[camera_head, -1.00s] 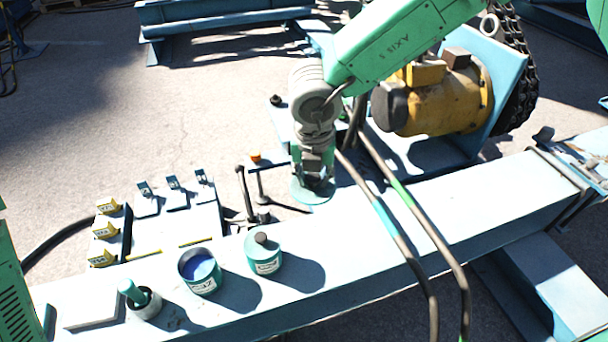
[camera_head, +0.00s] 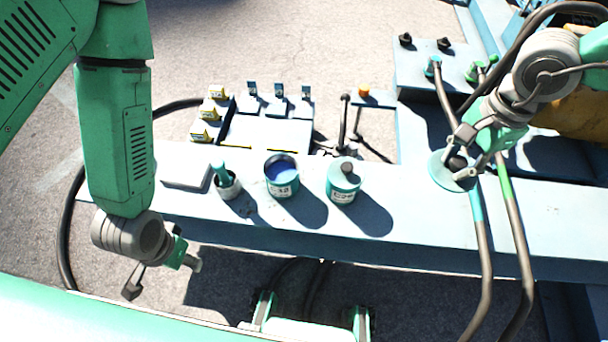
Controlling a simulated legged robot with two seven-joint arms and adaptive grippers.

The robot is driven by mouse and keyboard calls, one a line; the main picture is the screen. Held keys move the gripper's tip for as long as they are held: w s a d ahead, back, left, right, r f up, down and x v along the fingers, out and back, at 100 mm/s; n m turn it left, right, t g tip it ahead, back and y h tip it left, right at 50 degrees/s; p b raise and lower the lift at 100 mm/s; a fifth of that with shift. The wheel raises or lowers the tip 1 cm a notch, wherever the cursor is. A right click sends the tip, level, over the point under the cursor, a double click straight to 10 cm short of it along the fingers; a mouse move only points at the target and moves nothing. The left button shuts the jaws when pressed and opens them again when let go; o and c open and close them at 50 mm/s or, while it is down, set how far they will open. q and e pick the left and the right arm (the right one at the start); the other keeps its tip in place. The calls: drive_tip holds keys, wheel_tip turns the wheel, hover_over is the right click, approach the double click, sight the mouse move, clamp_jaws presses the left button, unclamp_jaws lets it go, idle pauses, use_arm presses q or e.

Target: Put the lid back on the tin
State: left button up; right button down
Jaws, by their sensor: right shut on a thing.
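The open tin (camera_head: 281,186) stands on the blue beam, teal with a white label and blue contents showing; nothing covers its top. A second tin (camera_head: 343,186), with a knobbed lid on it, stands just to its right. My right gripper (camera_head: 460,160) is shut on the round teal lid (camera_head: 439,173), by its dark knob. It holds the lid right of both tins, apart from them; the gripper hides part of the lid. My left gripper (camera_head: 188,262) hangs in front of the beam at the left, apart from the tins; its fingers are too unclear to judge.
A small pot with a teal-handled tool (camera_head: 227,183) stands left of the open tin, beside a flat pale plate (camera_head: 186,175). Behind is a panel with yellow and blue tabs (camera_head: 265,130). Two hoses (camera_head: 482,240) cross the beam at the right. The beam between the lidded tin and the lid is clear.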

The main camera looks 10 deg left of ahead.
sight(466, 188)
drive_tip(key=n, duration=0.2)
drive_tip(key=s+n, duration=0.1)
drive_tip(key=n, duration=0.2)
drive_tip(key=s+d+n, duration=0.1)
drive_tip(key=n, duration=0.1)
drive_tip(key=shift+d+f+n+g+h, duration=0.1)
drive_tip(key=shift+n+g+h, duration=0.2)
drive_tip(key=shift+g+h, duration=0.1)
drive_tip(key=n, duration=0.1)
drive_tip(key=s+n, duration=0.1)
drive_tip(key=n, duration=0.3)
drive_tip(key=shift+s+d+h, duration=0.15)
drive_tip(key=shift+d+h, duration=0.2)
drive_tip(key=shift+h, duration=0.05)
